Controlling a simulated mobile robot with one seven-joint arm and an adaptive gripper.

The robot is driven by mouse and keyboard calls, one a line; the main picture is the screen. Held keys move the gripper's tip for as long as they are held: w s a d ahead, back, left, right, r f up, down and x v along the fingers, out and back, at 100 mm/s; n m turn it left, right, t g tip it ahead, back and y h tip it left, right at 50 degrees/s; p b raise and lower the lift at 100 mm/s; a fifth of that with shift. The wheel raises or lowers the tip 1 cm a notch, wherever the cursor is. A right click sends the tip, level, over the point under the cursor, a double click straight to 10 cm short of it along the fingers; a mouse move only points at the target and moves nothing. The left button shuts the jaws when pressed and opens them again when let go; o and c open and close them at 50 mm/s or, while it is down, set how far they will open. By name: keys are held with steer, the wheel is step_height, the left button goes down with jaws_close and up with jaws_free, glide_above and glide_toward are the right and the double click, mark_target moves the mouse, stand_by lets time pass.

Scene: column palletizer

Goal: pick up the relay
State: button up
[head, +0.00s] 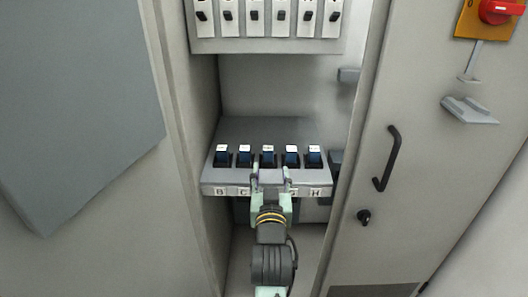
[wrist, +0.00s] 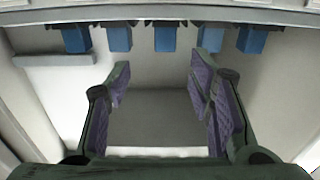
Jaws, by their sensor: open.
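Several dark blue relays stand in a row in black sockets on a grey shelf (head: 250,130). Each has a white label on top; I cannot tell which one the task means. The middle relay (head: 267,160) is straight beyond my gripper (head: 271,181) in the head view. My gripper is open and empty at the shelf's front edge, short of the row, and hides part of the front letters. In the wrist view the relays show along the top, the middle relay (wrist: 165,39) ahead of the gap between the purple-padded fingers of my gripper (wrist: 161,78).
Letters B, C, G and H show on the shelf front. A row of white switches (head: 254,16) hangs above. Cabinet walls flank the shelf, and a door with a black handle (head: 387,158) is at right. Neighbouring relays stand close together.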

mark_target(268, 152)
steer(key=w, duration=0.4)
steer(key=shift+w+r, duration=0.1)
steer(key=shift+w, duration=0.3)
steer(key=w, duration=0.3)
steer(key=w+p, duration=0.1)
steer(key=w, duration=0.1)
steer(key=shift+a+r, duration=0.2)
steer(key=shift+a, duration=0.15)
steer(key=shift+w, duration=0.25)
steer(key=shift+c, duration=0.3)
jaws_close()
